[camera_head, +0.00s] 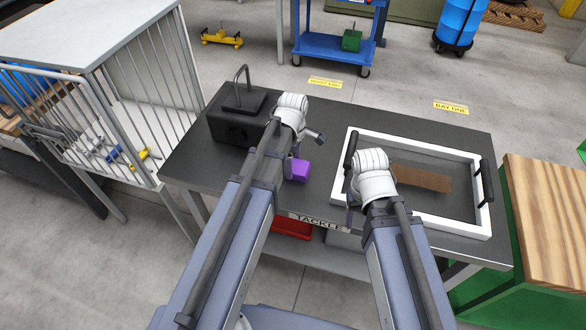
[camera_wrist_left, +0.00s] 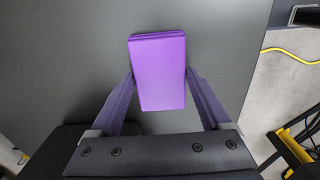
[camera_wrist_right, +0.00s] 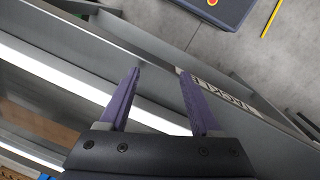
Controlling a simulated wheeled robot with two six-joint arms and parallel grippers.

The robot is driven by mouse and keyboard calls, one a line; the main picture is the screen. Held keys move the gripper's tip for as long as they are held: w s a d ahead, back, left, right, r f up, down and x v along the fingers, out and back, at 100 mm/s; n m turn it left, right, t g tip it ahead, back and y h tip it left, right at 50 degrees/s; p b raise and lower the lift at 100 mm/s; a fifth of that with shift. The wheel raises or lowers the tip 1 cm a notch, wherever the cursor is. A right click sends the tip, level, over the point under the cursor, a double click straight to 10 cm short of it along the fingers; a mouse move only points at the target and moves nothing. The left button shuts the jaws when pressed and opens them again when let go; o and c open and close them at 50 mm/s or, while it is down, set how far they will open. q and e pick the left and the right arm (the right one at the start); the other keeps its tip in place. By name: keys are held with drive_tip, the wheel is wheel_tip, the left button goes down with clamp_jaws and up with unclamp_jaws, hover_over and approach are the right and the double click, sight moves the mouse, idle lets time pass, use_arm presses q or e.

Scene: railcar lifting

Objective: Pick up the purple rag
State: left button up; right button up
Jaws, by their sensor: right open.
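The purple rag (camera_head: 299,172) is a small folded block on the dark table top, left of the white-rimmed tray. It also shows in the left wrist view (camera_wrist_left: 160,80), lying lengthwise between the fingers. My left gripper (camera_wrist_left: 160,73) is open, with one fingertip close to each long side of the rag. Whether the fingers touch it cannot be told. In the head view my left wrist partly hides the rag. My right gripper (camera_wrist_right: 158,70) is open and empty, over the table's front edge beside the tray.
The white-rimmed tray (camera_head: 420,223) with black handles holds a brown flat piece (camera_head: 423,179). A black box with a handle (camera_head: 237,118) stands at the table's left. A label reading TACKLE (camera_head: 313,219) marks the front edge. A white barred cage (camera_head: 95,110) stands left.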

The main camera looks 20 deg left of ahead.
use_arm(q)
drive_tip(key=c, duration=0.8)
drive_tip(key=shift+r, duration=0.1)
use_arm(e)
drive_tip(key=shift+r, duration=0.1)
use_arm(q)
wheel_tip(320, 180, up, 10)
drive_tip(key=p, duration=1)
use_arm(e)
wheel_tip(320, 180, up, 10)
use_arm(q)
drive_tip(key=o, duration=0.8)
drive_tip(key=shift+c, duration=0.2)
drive_tip(key=c, duration=0.6)
